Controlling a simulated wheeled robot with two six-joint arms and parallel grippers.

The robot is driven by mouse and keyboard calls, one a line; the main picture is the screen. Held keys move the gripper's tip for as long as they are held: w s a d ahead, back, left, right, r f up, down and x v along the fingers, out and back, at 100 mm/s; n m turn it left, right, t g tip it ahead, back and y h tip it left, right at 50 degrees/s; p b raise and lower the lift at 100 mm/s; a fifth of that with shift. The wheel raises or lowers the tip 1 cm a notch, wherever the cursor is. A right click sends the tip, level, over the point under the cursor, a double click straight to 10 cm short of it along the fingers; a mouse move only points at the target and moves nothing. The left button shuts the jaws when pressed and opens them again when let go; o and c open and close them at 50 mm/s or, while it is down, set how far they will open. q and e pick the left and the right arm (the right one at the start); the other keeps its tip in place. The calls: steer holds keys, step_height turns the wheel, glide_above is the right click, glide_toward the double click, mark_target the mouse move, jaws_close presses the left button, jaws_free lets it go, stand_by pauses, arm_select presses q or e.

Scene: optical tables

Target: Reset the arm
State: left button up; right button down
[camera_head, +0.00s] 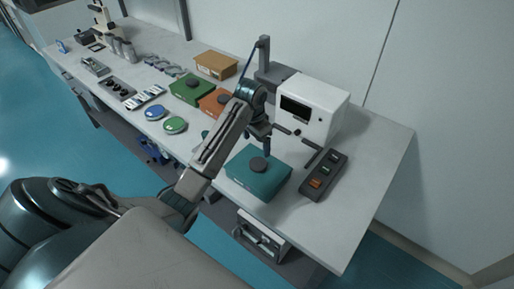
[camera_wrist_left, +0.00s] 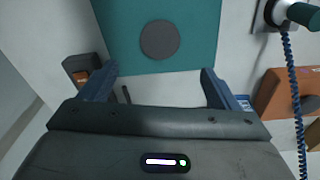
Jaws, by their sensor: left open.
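My left arm reaches from the lower left over the table in the head view. Its gripper (camera_head: 270,141) is above the back part of a teal box (camera_head: 258,178) with a dark round knob on top. In the left wrist view the gripper (camera_wrist_left: 160,70) is open, with its two dark blue fingers spread wide and nothing between them. The teal box (camera_wrist_left: 120,42) and its dark round knob (camera_wrist_left: 160,40) lie beyond the fingertips. The gripper appears apart from the box. My right gripper is not in view.
A white instrument (camera_head: 330,98) stands behind the gripper, and a dark button panel (camera_head: 325,174) lies right of the teal box. Orange (camera_head: 212,101) and green (camera_head: 190,87) boxes stand left. The table's right end (camera_head: 375,165) is clear.

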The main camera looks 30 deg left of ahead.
arm_select(q)
steer(key=shift+s+r, duration=0.15)
steer(key=shift+r, duration=0.25)
